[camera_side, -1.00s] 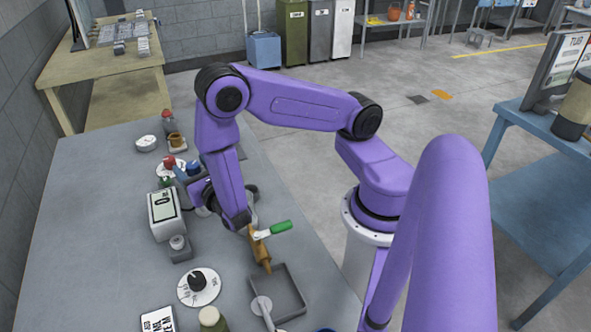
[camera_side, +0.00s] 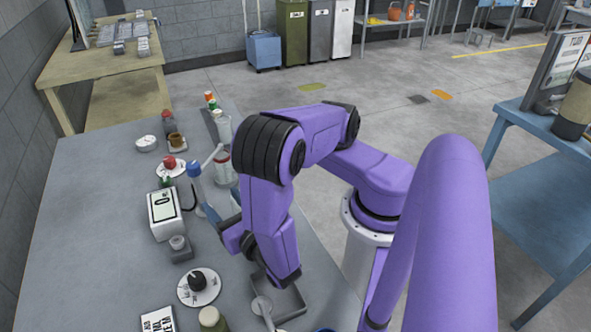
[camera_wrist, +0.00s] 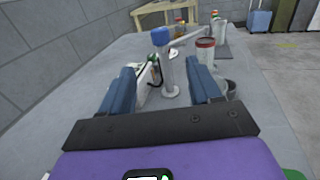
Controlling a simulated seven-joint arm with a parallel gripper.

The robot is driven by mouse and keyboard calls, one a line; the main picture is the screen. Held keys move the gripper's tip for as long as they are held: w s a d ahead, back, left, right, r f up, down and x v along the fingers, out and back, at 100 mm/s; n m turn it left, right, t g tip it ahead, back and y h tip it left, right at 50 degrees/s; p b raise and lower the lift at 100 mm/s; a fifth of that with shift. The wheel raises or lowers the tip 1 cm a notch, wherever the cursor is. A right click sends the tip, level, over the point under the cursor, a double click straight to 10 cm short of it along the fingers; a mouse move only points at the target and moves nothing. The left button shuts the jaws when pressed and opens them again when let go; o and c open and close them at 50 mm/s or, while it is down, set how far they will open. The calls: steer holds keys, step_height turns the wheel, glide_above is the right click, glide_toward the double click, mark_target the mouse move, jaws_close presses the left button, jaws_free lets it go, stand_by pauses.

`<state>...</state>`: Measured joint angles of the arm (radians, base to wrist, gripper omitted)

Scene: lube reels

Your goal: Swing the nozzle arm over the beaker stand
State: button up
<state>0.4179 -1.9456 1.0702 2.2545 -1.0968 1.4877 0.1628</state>
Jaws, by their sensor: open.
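The nozzle arm is a pale arm (camera_side: 212,155) on a post with a blue cap (camera_side: 194,169), standing past the scale. In the wrist view the blue cap (camera_wrist: 160,37) tops a grey post (camera_wrist: 168,76), and the nozzle arm (camera_wrist: 190,36) reaches right. A clear vessel with a red band (camera_side: 222,166), perhaps the beaker, stands right of the post; it also shows in the wrist view (camera_wrist: 205,54). I cannot clearly make out its stand. My gripper (camera_wrist: 160,68) is open and empty, its blue fingers either side of the post in view, apparently short of it.
A grey tray (camera_side: 291,300) lies partly under my arm. Bottles (camera_side: 221,124) stand behind.

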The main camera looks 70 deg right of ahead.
steer(key=s+d+r+m+g+y, duration=0.4)
steer(key=s+r+m+g+y, duration=0.5)
steer(key=s+m+g, duration=0.5)
steer(key=shift+r+m+g, duration=0.7)
steer(key=shift+m, duration=1)
stand_by(1.8)
